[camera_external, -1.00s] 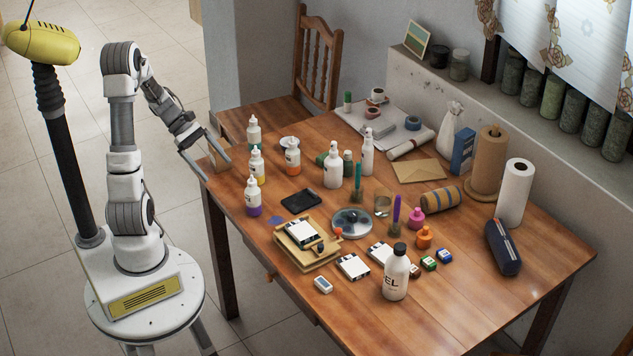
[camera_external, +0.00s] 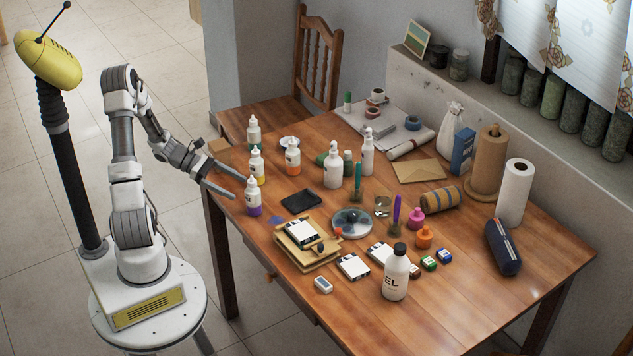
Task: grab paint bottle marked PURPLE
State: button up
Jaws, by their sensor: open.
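A white bottle with a purple band at its bottom (camera_external: 253,198) stands upright near the left edge of the wooden table; its label is too small to read. My gripper (camera_external: 241,187) is open and empty, its two fingers pointing right at the table's left edge. The fingertips are just left of the purple bottle, and I cannot tell whether they touch it. Just behind the purple bottle stands a similar bottle with yellow paint (camera_external: 257,167), close to the upper finger.
A green-paint bottle (camera_external: 254,134) and an orange-paint bottle (camera_external: 293,160) stand farther back. A dark flat tray (camera_external: 301,201) lies right of the purple bottle. A cardboard stack (camera_external: 309,258) is in front. The wooden table (camera_external: 480,280) is clear at its right front.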

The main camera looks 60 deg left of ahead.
aim_at(253, 196)
jog(key=b+x, duration=0.2)
jog(key=x, duration=0.5)
jog(key=shift+w+f, duration=0.15)
jog(key=shift+c, duration=0.3)
jog(key=shift+a, duration=0.1)
grip_shut()
